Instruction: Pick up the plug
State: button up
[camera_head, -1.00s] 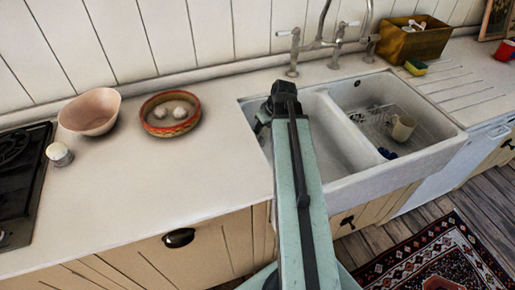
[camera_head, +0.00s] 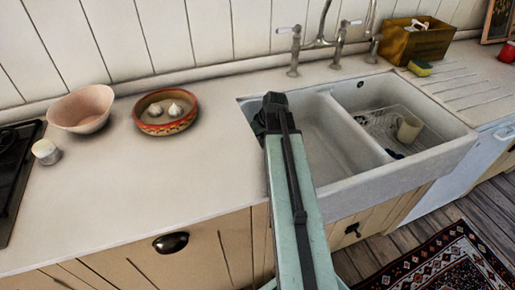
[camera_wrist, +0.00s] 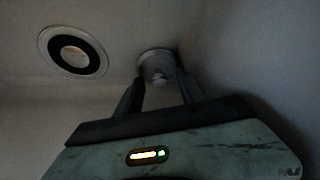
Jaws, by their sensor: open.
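In the wrist view, a grey round plug (camera_wrist: 157,62) with a small knob rests on the pale sink floor, between and just beyond my fingertips. My gripper (camera_wrist: 158,80) is open, with one dark finger on each side of the plug's near edge. I cannot tell whether the fingers touch it. In the head view, my arm reaches down into the left basin of the white sink (camera_head: 335,140). The arm hides the gripper and the plug there.
A dark-ringed drain (camera_wrist: 73,50) lies left of the plug. The right basin holds a wire rack and a cream mug (camera_head: 409,128). A tap (camera_head: 340,42) stands behind. A pink bowl (camera_head: 82,108) and a patterned bowl (camera_head: 165,112) sit on the left counter.

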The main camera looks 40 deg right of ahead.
jog(key=shift+r, duration=0.1)
grip_shut()
jog(key=shift+r, duration=0.1)
notch_tip(320, 180, up, 28)
jog(key=p, duration=2.8)
jog(key=shift+f, duration=0.2)
